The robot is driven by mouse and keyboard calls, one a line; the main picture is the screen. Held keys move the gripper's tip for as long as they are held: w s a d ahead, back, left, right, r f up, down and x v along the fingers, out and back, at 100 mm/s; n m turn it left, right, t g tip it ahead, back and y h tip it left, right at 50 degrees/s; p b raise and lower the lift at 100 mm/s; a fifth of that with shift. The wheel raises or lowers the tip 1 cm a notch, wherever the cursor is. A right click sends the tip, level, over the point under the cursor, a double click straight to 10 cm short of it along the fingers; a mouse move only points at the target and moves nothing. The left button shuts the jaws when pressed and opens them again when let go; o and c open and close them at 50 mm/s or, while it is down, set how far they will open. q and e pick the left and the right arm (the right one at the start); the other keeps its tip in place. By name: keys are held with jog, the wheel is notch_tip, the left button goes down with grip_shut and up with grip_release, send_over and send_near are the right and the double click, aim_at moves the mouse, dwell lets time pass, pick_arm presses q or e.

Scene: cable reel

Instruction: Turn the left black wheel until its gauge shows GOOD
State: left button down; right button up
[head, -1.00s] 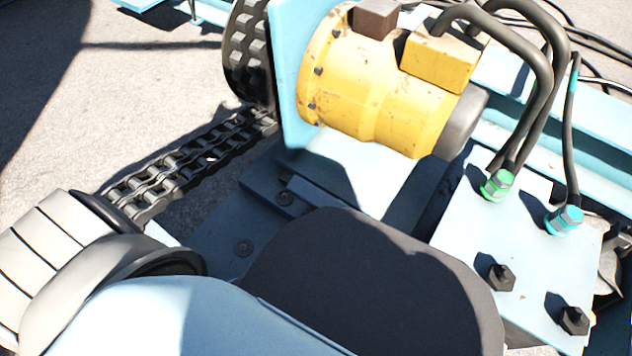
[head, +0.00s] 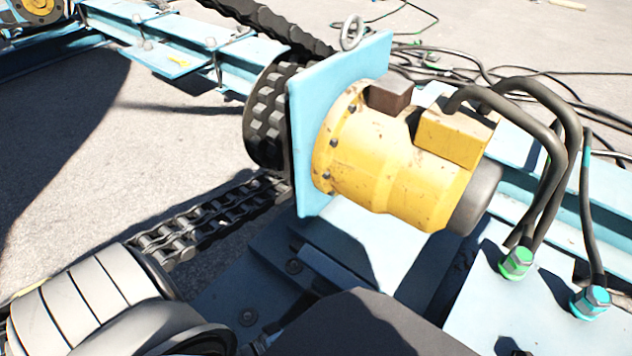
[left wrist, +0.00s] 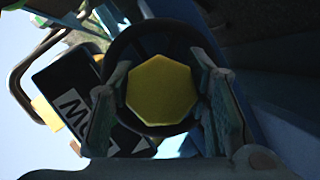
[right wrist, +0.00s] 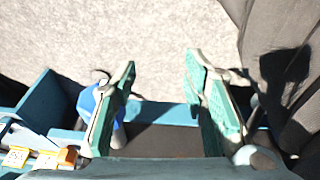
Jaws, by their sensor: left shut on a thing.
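My right gripper (right wrist: 160,98) is open and empty in the right wrist view. Neither gripper shows in the head view, and no gauge can be made out there.
A yellow motor (head: 385,160) on a blue plate, a chain (head: 215,220) and hoses (head: 560,130) fill the head view. In the right wrist view a blue rounded part (right wrist: 88,100) stands beside the left finger, with yellow and orange tags (right wrist: 40,158) lower left.

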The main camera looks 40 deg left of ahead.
pick_arm(q)
jog(key=shift+w+a+r, duration=0.1)
jog(key=shift+w+a, duration=0.05)
jog(key=shift+a, duration=0.05)
jog(key=c, duration=1.1)
grip_release()
jog(key=shift+o, duration=1.3)
jog(key=shift+d, duration=0.1)
jog(key=v, duration=1.2)
